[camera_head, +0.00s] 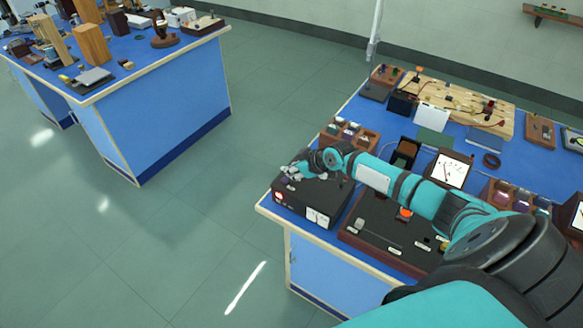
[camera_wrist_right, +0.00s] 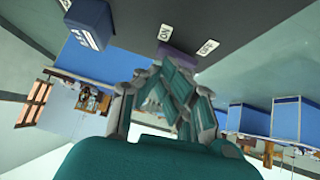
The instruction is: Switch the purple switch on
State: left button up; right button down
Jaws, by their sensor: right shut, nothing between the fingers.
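The purple switch (camera_wrist_right: 180,50) shows in the right wrist view just beyond my fingertips, with two small white labels beside it. Its on or off position is not clear. It seems to belong to the black instrument box (camera_head: 322,197) at the bench's near left corner, which has a white meter face (camera_head: 317,217). My right gripper (camera_head: 293,170) is over the far left part of this box, shut and empty. Its fingers also show in the right wrist view (camera_wrist_right: 168,88), close to the switch; contact cannot be told. In the head view the switch is mostly hidden by the gripper. My left gripper is not in view.
A second dark panel (camera_head: 374,238) with an orange knob (camera_head: 404,214) lies right of the box, under my right arm. A wooden sample rack (camera_head: 367,139) stands behind the gripper. A dark-framed meter (camera_head: 449,170) stands further right. Open floor lies left of the bench.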

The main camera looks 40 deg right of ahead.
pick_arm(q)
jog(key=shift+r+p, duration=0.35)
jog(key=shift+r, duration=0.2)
pick_arm(e)
jog(key=shift+s+a+r, duration=0.1)
jog(key=shift+s+a, duration=0.1)
jog(key=shift+a, duration=0.3)
jog(key=shift+w+r+p, duration=0.1)
jog(key=shift+r+p, duration=0.35)
jog(key=shift+r, duration=0.1)
notch_tip(320, 180, up, 3)
jog(key=p, duration=0.2)
jog(key=shift+w+p, duration=0.1)
jog(key=shift+p, duration=0.25)
pick_arm(q)
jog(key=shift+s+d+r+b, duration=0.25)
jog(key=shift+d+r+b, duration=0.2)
jog(key=shift+b, duration=0.95)
pick_arm(e)
jog(key=d+v, duration=0.1)
jog(key=v, duration=0.9)
